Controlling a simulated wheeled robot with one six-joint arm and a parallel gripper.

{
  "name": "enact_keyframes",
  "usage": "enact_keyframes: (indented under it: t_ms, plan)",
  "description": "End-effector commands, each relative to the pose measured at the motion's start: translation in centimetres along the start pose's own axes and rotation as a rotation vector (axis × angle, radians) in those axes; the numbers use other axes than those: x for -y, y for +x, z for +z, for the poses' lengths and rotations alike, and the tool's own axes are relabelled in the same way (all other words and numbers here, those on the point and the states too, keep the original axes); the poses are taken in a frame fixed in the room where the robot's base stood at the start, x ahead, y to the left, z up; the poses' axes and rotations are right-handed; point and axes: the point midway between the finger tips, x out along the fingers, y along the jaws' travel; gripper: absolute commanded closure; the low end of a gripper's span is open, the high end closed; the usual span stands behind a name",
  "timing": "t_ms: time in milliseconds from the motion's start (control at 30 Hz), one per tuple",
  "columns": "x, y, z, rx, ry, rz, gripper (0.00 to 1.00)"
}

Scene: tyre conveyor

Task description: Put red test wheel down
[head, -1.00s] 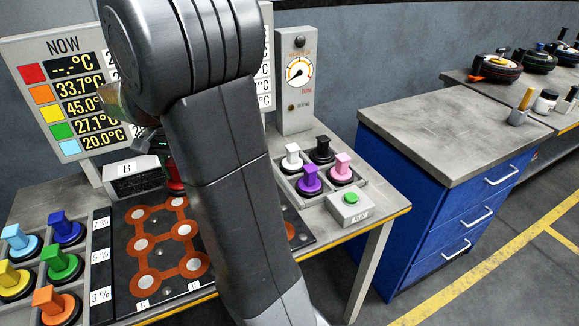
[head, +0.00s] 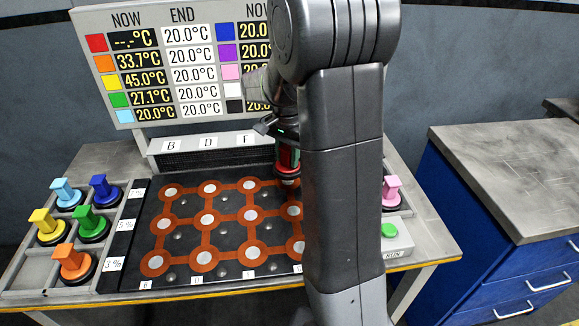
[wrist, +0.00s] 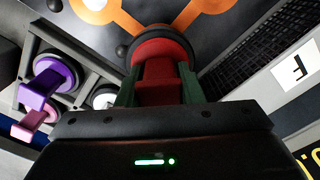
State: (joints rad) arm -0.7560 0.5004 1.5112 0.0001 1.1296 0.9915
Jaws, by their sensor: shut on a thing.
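My gripper (head: 286,150) is shut on the red test wheel (head: 288,166), at the back right of the dark board. In the wrist view the red wheel (wrist: 160,55) sits between the two green-grey fingers (wrist: 158,88), its red grip toward me. The board (head: 190,262) has orange tracks with pale round spots. The wheel is at the board's back edge, near the last visible spots. I cannot tell whether it touches the board. My arm hides the board's right side in the head view.
Light blue (head: 66,192), blue (head: 104,188), yellow (head: 46,224), green (head: 90,220) and orange (head: 72,260) wheels stand in the left rack. Pink (head: 391,190), purple (wrist: 45,85) and white (wrist: 104,97) wheels stand right. A temperature panel (head: 150,105) rises behind; a green-button box (head: 392,240) is right.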

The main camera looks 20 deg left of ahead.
Motion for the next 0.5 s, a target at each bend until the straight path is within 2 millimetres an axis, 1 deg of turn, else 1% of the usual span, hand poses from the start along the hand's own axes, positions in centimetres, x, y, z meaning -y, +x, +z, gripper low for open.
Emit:
enact_keyframes:
  t_ms: [233,333,500]
  plan:
    - [-0.1,3.2,0.0,0.001,0.000,0.002,1.00]
    - [0.0,3.8,0.0,0.000,0.000,0.000,1.00]
    - [0.0,3.8,0.0,-0.001,0.000,-0.001,1.00]
